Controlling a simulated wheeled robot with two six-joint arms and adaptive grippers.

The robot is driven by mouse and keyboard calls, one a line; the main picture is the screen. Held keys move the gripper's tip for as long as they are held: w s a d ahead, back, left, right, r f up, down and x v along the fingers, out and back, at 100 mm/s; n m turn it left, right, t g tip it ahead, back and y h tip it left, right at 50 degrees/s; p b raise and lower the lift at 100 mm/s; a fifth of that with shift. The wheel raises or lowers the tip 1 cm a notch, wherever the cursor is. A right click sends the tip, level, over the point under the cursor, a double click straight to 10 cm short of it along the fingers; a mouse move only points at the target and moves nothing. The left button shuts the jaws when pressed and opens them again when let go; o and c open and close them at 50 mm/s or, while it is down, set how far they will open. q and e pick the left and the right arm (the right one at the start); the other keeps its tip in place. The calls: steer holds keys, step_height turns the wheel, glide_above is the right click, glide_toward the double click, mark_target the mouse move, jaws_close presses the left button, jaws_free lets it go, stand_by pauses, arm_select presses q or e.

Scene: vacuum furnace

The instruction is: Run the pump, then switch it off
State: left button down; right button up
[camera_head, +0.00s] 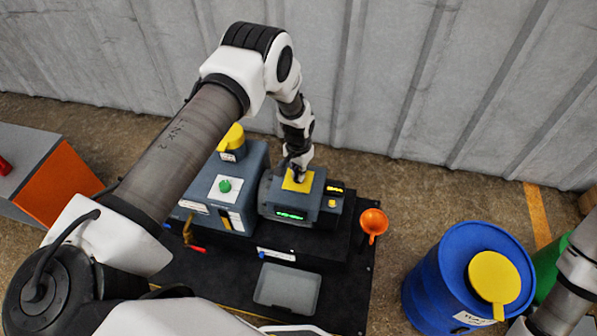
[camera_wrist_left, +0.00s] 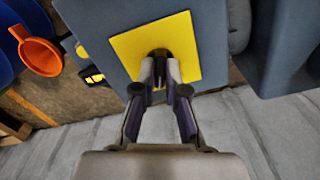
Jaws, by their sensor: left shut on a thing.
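The pump unit (camera_head: 267,195) is a blue-grey housing on a black base, with a lit green display (camera_head: 290,215) on its front. A yellow plate (camera_head: 304,186) lies on its top face; the plate also fills the middle of the left wrist view (camera_wrist_left: 185,35). My left gripper (camera_head: 298,176) reaches down onto this plate. In the left wrist view, its fingers (camera_wrist_left: 160,68) are shut on a small dark switch knob (camera_wrist_left: 158,53) at the plate. The fingers hide most of the knob, so I cannot tell its position. My right gripper is out of view.
Left of it stands a blue-grey box with a green button (camera_head: 225,185) and a yellow cap (camera_head: 232,137). An orange funnel (camera_head: 373,222) is at right, a grey tray (camera_head: 287,289) in front. A blue drum (camera_head: 440,285) stands further right. A corrugated wall (camera_head: 400,80) closes the back.

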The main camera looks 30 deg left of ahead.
arm_select(q)
steer(key=n, duration=0.5)
steer(key=n+p, duration=0.1)
steer(key=n, duration=0.4)
steer(key=shift+s, duration=0.1)
stand_by(0.4)
steer(key=c, duration=1.2)
jaws_free()
step_height(320, 180, up, 12)
steer(key=shift+f, duration=0.1)
